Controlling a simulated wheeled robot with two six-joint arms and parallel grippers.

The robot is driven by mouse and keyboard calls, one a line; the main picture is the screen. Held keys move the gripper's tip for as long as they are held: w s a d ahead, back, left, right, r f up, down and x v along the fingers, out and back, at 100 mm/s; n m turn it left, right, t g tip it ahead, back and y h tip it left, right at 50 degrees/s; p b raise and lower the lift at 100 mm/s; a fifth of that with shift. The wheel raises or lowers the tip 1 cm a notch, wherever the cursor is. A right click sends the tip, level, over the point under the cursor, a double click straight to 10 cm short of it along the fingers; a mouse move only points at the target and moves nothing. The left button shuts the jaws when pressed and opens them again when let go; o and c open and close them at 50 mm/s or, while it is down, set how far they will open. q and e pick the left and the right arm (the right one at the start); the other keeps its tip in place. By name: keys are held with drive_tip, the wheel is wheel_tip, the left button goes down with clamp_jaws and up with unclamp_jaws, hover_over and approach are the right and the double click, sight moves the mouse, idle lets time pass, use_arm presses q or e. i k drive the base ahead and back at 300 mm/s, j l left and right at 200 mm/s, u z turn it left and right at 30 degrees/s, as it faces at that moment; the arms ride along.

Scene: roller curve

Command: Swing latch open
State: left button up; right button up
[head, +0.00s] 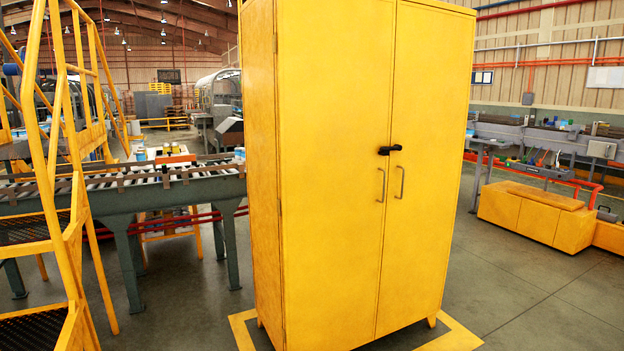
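A tall yellow two-door cabinet (326,130) stands in the middle of the head view, with both doors shut. A small black latch (390,150) lies roughly level across the seam between the doors, at about mid-height. Below it are two upright bar handles, the left one (381,185) on the left door and the right one (400,182) on the right door. Neither of my grippers shows in this view.
Yellow steps with railings (62,190) stand at the left. A roller conveyor (120,190) runs behind them to the cabinet's left side. A yellow box bench (535,212) stands at the right. Grey floor (520,290) right of the cabinet is clear.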

sight(396, 147)
drive_tip(key=i+j+z, duration=0.2)
drive_tip(key=i+z, duration=0.15)
drive_tip(key=i+j+z, duration=0.35)
drive_tip(key=i, duration=0.05)
